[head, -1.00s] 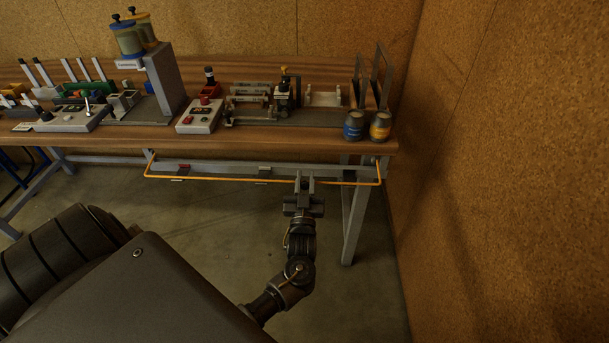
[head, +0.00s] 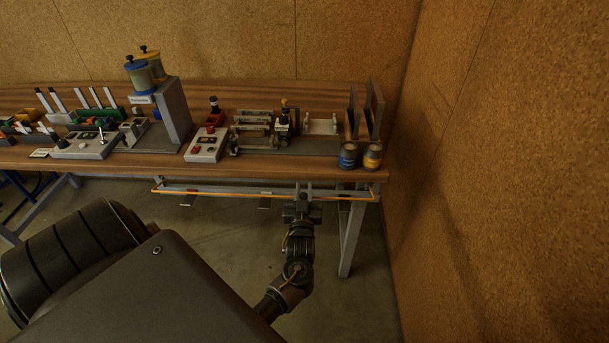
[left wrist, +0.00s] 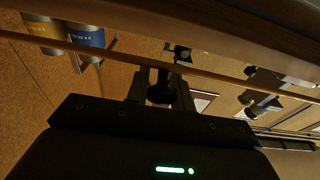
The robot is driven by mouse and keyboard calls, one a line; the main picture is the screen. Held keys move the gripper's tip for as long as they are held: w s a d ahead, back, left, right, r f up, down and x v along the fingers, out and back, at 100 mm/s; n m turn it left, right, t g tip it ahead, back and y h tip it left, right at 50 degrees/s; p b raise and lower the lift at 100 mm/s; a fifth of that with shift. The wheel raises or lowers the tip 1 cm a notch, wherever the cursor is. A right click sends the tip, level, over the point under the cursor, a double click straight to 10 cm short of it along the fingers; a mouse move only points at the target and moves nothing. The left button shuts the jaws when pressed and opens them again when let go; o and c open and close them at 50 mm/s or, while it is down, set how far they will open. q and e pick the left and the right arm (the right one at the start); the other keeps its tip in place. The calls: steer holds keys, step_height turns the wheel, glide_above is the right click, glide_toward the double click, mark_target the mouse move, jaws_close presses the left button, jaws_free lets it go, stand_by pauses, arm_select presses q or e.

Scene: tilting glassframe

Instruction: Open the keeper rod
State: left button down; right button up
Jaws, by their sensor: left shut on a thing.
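The keeper rod (head: 225,195) is a thin orange bar with bent ends. It runs along the front of the workbench, just under the tabletop edge. My left gripper (head: 304,190) reaches it from below, right of the rod's middle, and is shut on it. In the left wrist view the rod (left wrist: 220,74) crosses the picture in front of the tabletop edge, and the gripper's fingers (left wrist: 160,82) meet it. The exact contact is dark there. My right gripper is not in view.
The workbench (head: 300,172) carries a grey control box (head: 207,146), a fixture (head: 262,130), and a blue-banded can (head: 348,157) and a yellow-banded can (head: 372,157) near its right front corner. A cork-coloured wall (head: 500,170) stands close on the right. The floor below is clear.

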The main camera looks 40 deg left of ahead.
arm_select(q)
steer(key=shift+w+a+r, duration=0.1)
steer(key=shift+r, duration=0.15)
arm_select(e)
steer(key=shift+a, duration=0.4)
arm_select(q)
steer(key=c, duration=1.6)
jaws_free()
steer(key=o, duration=0.4)
steer(key=shift+w+f, duration=0.1)
steer(key=shift+f, duration=0.1)
steer(key=shift+c, duration=0.2)
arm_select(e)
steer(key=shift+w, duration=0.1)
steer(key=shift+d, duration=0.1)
arm_select(q)
steer(key=shift+s+d+f, duration=0.1)
steer(key=shift+s+d, duration=0.1)
steer(key=shift+s, duration=0.15)
steer(key=b+v, duration=0.2)
steer(key=v, duration=0.8)
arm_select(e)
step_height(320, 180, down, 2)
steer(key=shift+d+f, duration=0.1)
